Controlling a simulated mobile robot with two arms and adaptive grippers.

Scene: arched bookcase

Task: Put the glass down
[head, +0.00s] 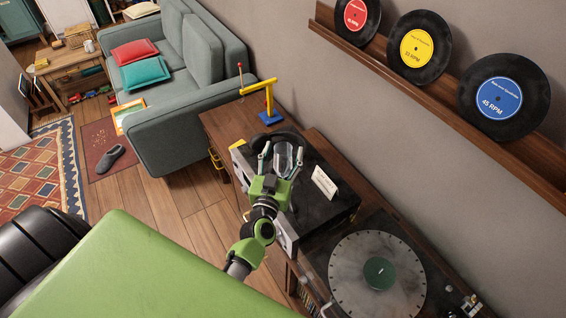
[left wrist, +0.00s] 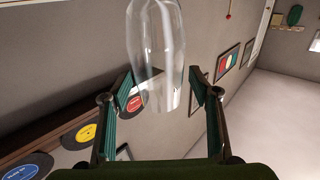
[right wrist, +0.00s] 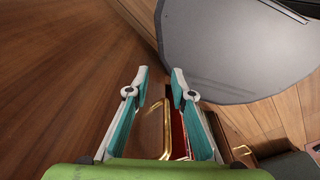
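The clear drinking glass (head: 284,158) is between the fingers of my left gripper (head: 281,152), over the black box on the wooden cabinet. The glass's contact with anything below is hidden. My right gripper (right wrist: 159,85) shows in the right wrist view, its fingertips apart with nothing between them.
The black box (head: 326,214) carries a small white card (head: 324,183). A turntable (head: 340,268) is at the front right. A yellow, blue and red stand (head: 268,103) is behind the box. Records (head: 503,98) stand on the wall shelf (head: 455,118). Open wooden floor (head: 190,208) lies left.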

